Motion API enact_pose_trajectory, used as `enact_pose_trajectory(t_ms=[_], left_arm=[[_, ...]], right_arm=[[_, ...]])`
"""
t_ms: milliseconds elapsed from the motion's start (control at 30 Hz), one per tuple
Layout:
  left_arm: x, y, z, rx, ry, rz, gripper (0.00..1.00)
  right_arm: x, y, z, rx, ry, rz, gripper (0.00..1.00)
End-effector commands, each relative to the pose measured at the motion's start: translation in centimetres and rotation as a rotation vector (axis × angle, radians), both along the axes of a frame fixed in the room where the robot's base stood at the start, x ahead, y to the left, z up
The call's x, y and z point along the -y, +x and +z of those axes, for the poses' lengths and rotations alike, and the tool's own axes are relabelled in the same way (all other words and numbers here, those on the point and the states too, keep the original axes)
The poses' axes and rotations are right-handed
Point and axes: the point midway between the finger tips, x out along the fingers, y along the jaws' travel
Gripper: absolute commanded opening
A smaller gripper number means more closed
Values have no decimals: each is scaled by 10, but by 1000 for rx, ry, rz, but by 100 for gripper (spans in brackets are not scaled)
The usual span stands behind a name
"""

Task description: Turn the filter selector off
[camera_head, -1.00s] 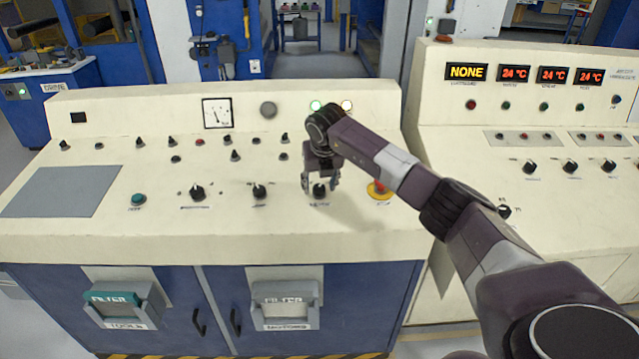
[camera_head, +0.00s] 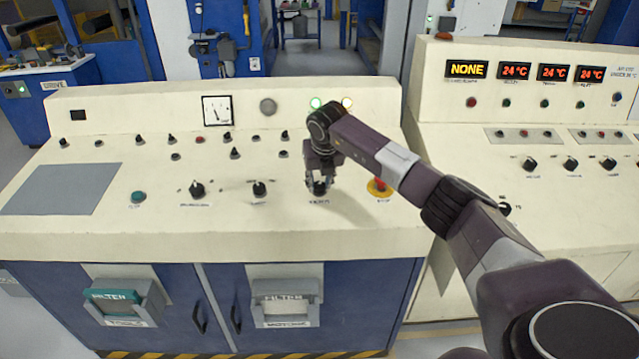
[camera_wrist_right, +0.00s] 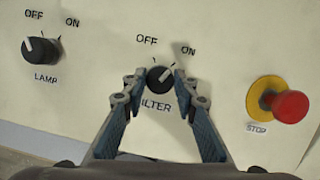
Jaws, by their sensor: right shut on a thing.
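The filter selector (camera_wrist_right: 158,76) is a black round knob with a pale pointer mark, labelled FILTER, with OFF at its upper left and ON at its upper right. Its pale mark points toward the upper right, on the ON side. In the head view the selector (camera_head: 319,189) sits on the sloping cream panel, mostly covered by my gripper. My right gripper (camera_wrist_right: 154,82) is shut on the knob, one blue finger on each side. It also shows in the head view (camera_head: 319,185), reaching down from above. My left gripper is out of view.
A red stop button on a yellow base (camera_wrist_right: 282,104) stands to the right of the selector. The lamp selector (camera_wrist_right: 40,50) is to the left. More knobs (camera_head: 197,189) and small switches (camera_head: 234,153) line the panel. A second console (camera_head: 540,120) stands at right.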

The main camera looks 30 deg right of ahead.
Motion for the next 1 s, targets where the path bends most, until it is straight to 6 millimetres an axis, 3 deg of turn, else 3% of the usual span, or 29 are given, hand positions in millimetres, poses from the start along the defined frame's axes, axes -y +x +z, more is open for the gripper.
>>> enact_pose_trajectory(t_ms=[1000], left_arm=[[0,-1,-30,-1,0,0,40]], right_arm=[[4,1,1,-39,-69,820,2]])
